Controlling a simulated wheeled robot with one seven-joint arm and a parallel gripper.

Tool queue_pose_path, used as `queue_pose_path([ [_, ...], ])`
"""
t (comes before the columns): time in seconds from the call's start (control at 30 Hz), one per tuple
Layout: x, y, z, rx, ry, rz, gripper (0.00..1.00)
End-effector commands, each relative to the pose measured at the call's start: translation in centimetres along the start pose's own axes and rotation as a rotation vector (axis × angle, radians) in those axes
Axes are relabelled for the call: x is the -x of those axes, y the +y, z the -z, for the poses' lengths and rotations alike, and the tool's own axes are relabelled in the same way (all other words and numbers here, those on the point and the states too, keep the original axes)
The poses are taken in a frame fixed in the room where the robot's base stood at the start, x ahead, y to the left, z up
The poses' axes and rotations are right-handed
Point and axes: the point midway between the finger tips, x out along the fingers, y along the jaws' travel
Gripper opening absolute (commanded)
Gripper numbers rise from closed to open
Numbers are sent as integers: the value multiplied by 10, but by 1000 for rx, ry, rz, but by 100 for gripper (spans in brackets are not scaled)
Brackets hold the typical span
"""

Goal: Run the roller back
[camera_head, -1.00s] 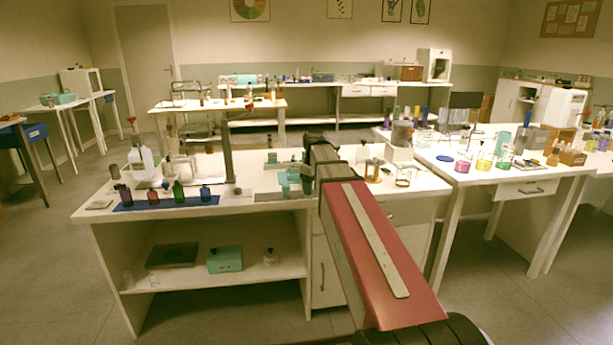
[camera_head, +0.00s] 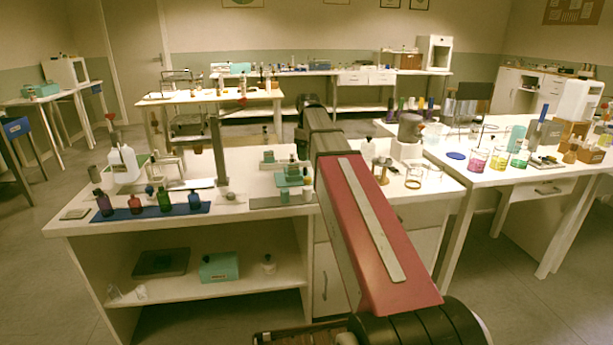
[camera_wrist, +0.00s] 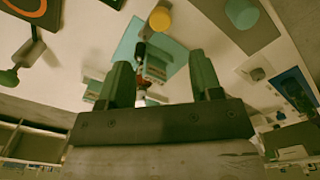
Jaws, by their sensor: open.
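My gripper (camera_wrist: 162,80) is open in the wrist view, its two green fingers apart with nothing held between them. Past and between the fingers is a teal stepped device (camera_wrist: 155,65) with a small dark and red part near it. The same teal device appears to stand on the bench in the head view (camera_head: 288,180). I cannot tell which part is the roller. My arm hides my gripper in the head view.
The white bench (camera_head: 75,226) also bears a white wash bottle (camera_head: 123,165) and a dark upright post (camera_head: 218,150) at left. Glassware stands on the right-hand table (camera_head: 480,180). A yellow-topped item (camera_wrist: 160,19) and a green one (camera_wrist: 241,13) show in the wrist view.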

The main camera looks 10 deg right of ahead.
Motion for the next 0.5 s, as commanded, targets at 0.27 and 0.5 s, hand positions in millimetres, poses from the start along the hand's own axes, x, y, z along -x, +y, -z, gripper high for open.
queue_pose_path([
  [0.27,-38,-1,-1,-1,-2,2,59],
  [0.5,-75,-1,-1,-1,-1,1,59],
])
